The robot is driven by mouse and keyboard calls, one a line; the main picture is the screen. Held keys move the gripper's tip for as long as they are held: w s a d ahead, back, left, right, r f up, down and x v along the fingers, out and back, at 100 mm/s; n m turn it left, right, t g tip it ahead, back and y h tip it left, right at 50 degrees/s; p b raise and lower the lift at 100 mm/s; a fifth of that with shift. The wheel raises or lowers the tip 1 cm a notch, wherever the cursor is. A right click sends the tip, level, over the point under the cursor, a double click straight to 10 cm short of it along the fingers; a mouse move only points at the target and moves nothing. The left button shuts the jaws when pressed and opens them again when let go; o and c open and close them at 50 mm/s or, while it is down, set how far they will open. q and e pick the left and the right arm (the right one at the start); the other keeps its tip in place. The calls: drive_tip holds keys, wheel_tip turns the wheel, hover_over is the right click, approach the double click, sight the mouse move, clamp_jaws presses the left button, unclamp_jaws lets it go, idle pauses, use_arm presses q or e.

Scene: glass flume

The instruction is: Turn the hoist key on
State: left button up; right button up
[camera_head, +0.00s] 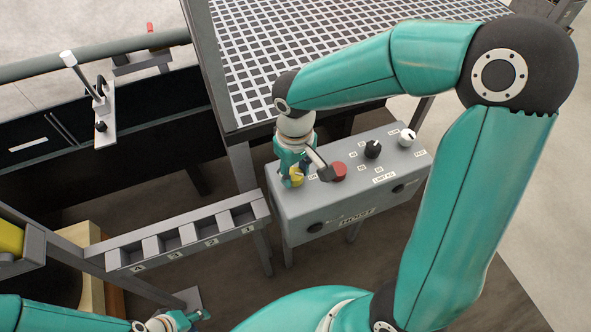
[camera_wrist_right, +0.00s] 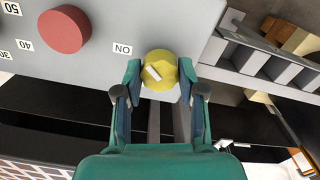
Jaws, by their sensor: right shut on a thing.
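The hoist key is a yellow knob (camera_wrist_right: 160,66) on the front left of the grey hoist control box (camera_head: 290,210). A short white mark on it lies at a slant, with the ON label (camera_wrist_right: 122,49) to its upper left in the right wrist view. My right gripper (camera_wrist_right: 157,88) has its two fingers on either side of the knob and is shut on it. In the head view the right gripper (camera_head: 296,174) comes down onto the knob (camera_head: 297,181) and partly hides it. My left gripper (camera_head: 185,319) is low at the bottom left, away from the box; its jaws are unclear.
A red button (camera_head: 338,171), a black knob (camera_head: 372,149) and a white knob (camera_head: 407,136) are on the same box. A slotted grey rack (camera_head: 180,237) stands to the left. A grid-topped table (camera_head: 300,50) is behind.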

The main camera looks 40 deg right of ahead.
sight(296, 174)
drive_tip(key=n, duration=0.4)
drive_tip(key=shift+n, duration=0.3)
drive_tip(key=shift+n+p, duration=0.3)
drive_tip(key=shift+n, duration=1.3)
drive_tip(key=shift+w, duration=0.1)
drive_tip(key=o, duration=1.1)
wheel_tip(296, 174, up, 12)
